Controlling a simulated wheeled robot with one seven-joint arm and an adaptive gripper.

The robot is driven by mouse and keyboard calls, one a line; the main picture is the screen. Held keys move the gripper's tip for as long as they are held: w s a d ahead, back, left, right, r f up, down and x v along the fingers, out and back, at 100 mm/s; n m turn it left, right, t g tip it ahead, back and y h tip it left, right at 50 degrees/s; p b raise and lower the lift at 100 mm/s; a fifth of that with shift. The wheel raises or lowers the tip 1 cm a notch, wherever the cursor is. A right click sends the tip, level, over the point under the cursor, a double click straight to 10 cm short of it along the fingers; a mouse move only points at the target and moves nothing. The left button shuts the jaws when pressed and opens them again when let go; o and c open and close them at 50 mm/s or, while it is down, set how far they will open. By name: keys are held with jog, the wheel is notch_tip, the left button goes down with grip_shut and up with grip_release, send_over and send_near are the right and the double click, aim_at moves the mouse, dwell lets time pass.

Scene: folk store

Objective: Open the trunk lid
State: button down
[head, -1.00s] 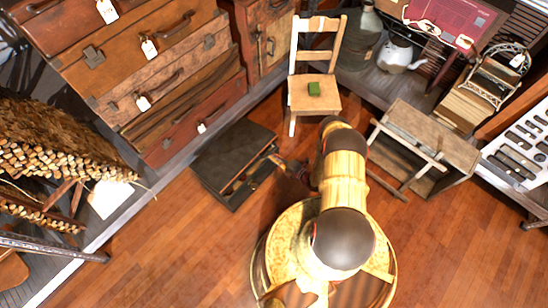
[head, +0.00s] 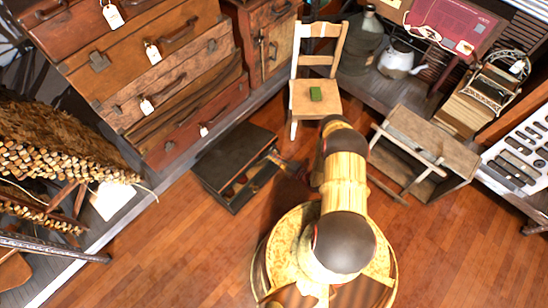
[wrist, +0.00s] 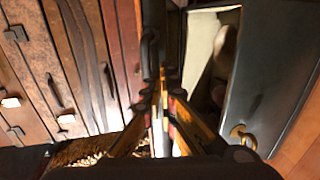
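The trunk (head: 224,190) is a dark box on the wooden floor, left of my arm in the head view. Its flat dark lid (head: 238,150) is parted from the body along the side facing my arm, showing a narrow gap. My gripper (head: 266,172) is low beside that gap, dark and hard to make out. In the wrist view, my gripper (wrist: 161,85) points forward with its fingertips close together, seemingly shut. A dark grey trunk panel with a brass clasp (wrist: 241,134) is to its right, and a pale interior shows between. Contact with the lid is unclear.
Stacked suitcases (head: 150,75) stand behind and left of the trunk. A wooden chair (head: 316,98) with a green block is behind it. A wooden bench (head: 425,150) stands to the right. The front floor is clear on both sides of my base.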

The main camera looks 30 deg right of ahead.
dwell(0.3)
jog(key=shift+w+a+r+p, duration=0.1)
jog(key=shift+w+r+p, duration=0.2)
jog(key=shift+r, duration=0.3)
jog(key=shift+w+a+r+p, duration=0.15)
jog(key=shift+r+p, duration=0.1)
jog(key=shift+r, duration=0.35)
jog(key=shift+d, duration=0.1)
jog(key=shift+w+a+r+p, duration=0.15)
jog(key=shift+w+r+p, duration=0.15)
jog(key=shift+r, duration=0.3)
jog(key=shift+w+a+r+p, duration=0.1)
jog(key=shift+w+r+p, duration=0.15)
jog(key=shift+r, duration=0.4)
jog(key=shift+w+a+r+p, duration=0.2)
jog(key=shift+w+r, duration=0.15)
jog(key=shift+r, duration=0.15)
jog(key=shift+w+a+r+p, duration=0.15)
jog(key=shift+w+r, duration=0.15)
jog(key=shift+r, duration=0.15)
jog(key=shift+d, duration=0.15)
